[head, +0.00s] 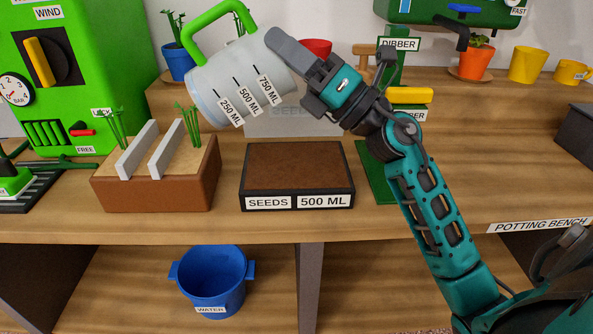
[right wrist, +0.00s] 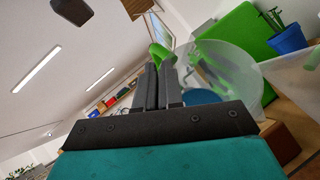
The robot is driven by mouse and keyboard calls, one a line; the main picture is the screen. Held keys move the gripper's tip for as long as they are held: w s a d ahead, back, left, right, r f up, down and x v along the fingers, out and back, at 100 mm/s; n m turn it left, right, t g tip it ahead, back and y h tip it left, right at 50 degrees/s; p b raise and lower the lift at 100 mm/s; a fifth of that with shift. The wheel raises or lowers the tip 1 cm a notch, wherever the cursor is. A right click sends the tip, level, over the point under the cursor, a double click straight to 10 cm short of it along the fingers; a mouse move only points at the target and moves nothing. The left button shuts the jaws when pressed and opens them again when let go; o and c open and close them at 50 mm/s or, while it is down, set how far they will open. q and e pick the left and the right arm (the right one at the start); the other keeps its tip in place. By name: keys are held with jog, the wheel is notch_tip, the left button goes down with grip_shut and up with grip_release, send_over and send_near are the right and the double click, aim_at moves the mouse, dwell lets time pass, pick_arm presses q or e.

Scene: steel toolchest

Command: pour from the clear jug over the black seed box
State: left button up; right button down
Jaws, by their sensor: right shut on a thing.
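The clear jug (head: 228,88) hangs in the air, tilted, its base to the lower left and its rim end to the upper right. It has a green handle (head: 205,28) and marks for 250, 500 and 750 ML. Some blue shows near its base. My right gripper (head: 283,48) is shut on the jug at its upper right; in the right wrist view the fingers meet the green handle (right wrist: 160,54). The exact grip is partly hidden. The black seed box (head: 297,202), labelled SEEDS 500 ML with brown soil, sits on the bench below and right of the jug. My left gripper is out of view.
A brown planter (head: 155,196) with two grey upright slats and green sprouts stands left of the seed box. A green machine (head: 75,80) stands at the left. A blue WATER bucket (head: 212,283) is on the lower shelf. Pots and a dibber stand line the back.

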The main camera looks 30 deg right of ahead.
dwell(0.7)
jog(key=shift+d+r+m+t, duration=0.1)
jog(key=shift+d+m+t, duration=0.1)
jog(key=shift+m+t, duration=0.35)
jog(key=shift+d+r, duration=0.1)
dwell(1.1)
jog(key=shift+s+m+h, duration=0.1)
jog(key=shift+m+h, duration=0.15)
jog(key=shift+h, duration=0.15)
